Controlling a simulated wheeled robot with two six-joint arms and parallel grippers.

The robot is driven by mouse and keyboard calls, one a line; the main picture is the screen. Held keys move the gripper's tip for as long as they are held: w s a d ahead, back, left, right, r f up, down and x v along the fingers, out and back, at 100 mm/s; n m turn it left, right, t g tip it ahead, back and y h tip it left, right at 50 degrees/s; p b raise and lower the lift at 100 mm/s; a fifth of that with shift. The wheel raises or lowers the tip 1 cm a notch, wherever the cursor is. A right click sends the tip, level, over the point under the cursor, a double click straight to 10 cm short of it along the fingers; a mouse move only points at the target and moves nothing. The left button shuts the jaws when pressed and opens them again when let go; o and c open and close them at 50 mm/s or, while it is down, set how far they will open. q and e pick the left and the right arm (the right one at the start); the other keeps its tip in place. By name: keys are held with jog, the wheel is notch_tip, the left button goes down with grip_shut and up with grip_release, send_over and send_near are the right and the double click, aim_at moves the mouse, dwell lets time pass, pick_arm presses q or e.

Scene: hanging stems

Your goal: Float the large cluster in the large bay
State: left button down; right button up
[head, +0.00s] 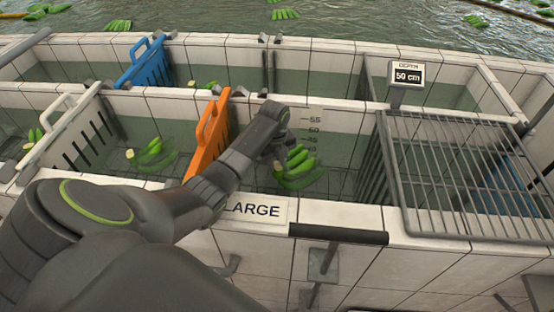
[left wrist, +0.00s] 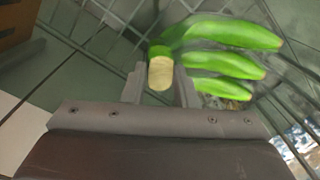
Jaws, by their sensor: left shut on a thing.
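A green banana cluster (head: 297,172) is at the tip of my left gripper (head: 279,160), low in the water-filled bay behind the LARGE sign (head: 255,210). In the left wrist view the cluster's pale cut crown (left wrist: 160,73) sits between the two fingers of my left gripper (left wrist: 160,90), which is shut on it. Its green fingers (left wrist: 225,62) spread to the right. The lower part of the cluster appears to be in the water. Another green cluster (head: 152,153) floats left of the orange divider. My right gripper is not in view.
An orange slotted divider (head: 208,135) stands just left of my left arm, with a white one (head: 65,135) farther left and a blue one (head: 148,62) in the back lane. A metal grating (head: 460,170) covers the right side. A depth display (head: 408,77) reads 50 cm.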

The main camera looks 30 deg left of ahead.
pick_arm(q)
jog(key=shift+f, duration=0.4)
jog(key=shift+f+b, duration=0.55)
jog(key=shift+f, duration=0.45)
dwell(0.5)
jog(key=c, duration=1.1)
grip_release()
jog(key=shift+s+f, duration=0.1)
jog(key=shift+s, duration=0.05)
notch_tip(320, 180, up, 13)
notch_tip(320, 180, up, 5)
jog(key=p, duration=0.4)
send_over(276, 166)
jog(key=shift+s+a+f, duration=0.1)
jog(key=shift+s+f, duration=0.05)
jog(key=shift+f, duration=0.05)
jog(key=shift+r+p, duration=0.1)
jog(key=shift+p, duration=0.2)
